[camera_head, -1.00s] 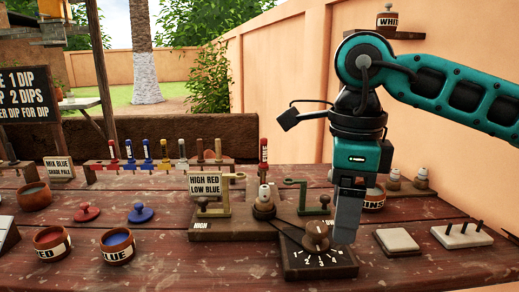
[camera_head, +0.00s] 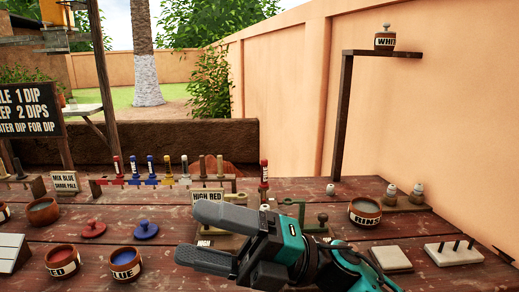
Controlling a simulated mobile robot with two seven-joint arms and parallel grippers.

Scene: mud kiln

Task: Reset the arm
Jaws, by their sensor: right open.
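My right gripper (camera_head: 200,237) shows in the head view, low over the front middle of the table. Its arm comes in from the lower right. Its two grey fingers point left and stand apart with nothing between them. It covers most of the wooden stand with the "HIGH RED" sign (camera_head: 207,196), and the numbered dial is hidden. My left gripper is not in view.
A red bowl (camera_head: 62,263) and a blue bowl (camera_head: 124,265) stand left of the gripper. A rinse bowl (camera_head: 364,212), a pale tile (camera_head: 390,259) and a pegged block (camera_head: 453,254) stand to the right. A brush rack (camera_head: 160,182) is behind.

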